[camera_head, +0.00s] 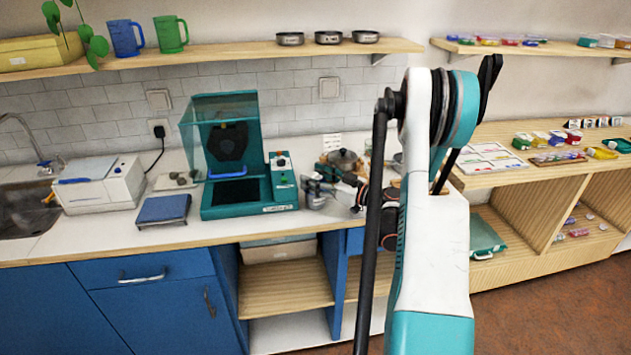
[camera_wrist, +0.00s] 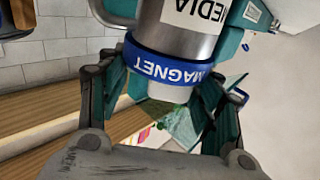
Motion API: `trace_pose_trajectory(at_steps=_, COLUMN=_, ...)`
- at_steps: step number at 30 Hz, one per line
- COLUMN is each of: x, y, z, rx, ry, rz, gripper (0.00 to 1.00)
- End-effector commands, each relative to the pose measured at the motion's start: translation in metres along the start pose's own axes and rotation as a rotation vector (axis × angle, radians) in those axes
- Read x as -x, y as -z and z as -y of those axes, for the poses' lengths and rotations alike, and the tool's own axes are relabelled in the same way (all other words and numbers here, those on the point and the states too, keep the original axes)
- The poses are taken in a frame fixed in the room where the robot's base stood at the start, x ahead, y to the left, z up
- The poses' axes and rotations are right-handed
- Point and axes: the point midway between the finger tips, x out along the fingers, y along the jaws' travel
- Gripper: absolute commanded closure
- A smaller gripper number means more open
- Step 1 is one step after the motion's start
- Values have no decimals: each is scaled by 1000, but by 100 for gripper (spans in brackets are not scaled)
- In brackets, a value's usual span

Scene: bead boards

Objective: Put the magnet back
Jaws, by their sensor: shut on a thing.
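In the wrist view, a silver cylinder (camera_wrist: 192,43) with a white label ending in "EDIA" carries a blue band (camera_wrist: 165,68) marked "MAGNET", upside down in the picture. A short pale end (camera_wrist: 168,92) sticks out of the band towards my palm. My gripper (camera_wrist: 163,78) is shut on the magnet, with a finger on each side of the blue band. In the head view, my gripper (camera_head: 318,188) is over the counter, right of the teal machine. The magnet's band cannot be made out there, and my arm hides part of the area.
The teal machine (camera_head: 283,188) has a clear raised cover (camera_head: 210,115). Left of it are a blue flat-topped device (camera_head: 163,209) and a white box (camera_head: 115,192). The counter's front left strip (camera_head: 100,232) is clear.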

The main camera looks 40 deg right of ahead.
Motion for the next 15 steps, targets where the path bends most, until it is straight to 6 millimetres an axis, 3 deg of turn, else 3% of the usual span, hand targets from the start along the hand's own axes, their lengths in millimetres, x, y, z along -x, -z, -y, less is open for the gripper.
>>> trace_pose_trajectory(at_steps=11, x=0, y=-4, z=0, rx=0, ry=0, rz=-1, gripper=75)
trace_pose_trajectory(at_steps=12, x=0, y=-3, z=0, rx=0, ry=0, rz=0, gripper=34)
trace_pose_trajectory(at_steps=14, x=0, y=-2, z=0, rx=0, ry=0, rz=0, gripper=20)
trace_pose_trajectory(at_steps=15, x=0, y=-2, z=0, rx=0, ry=0, rz=0, gripper=20)
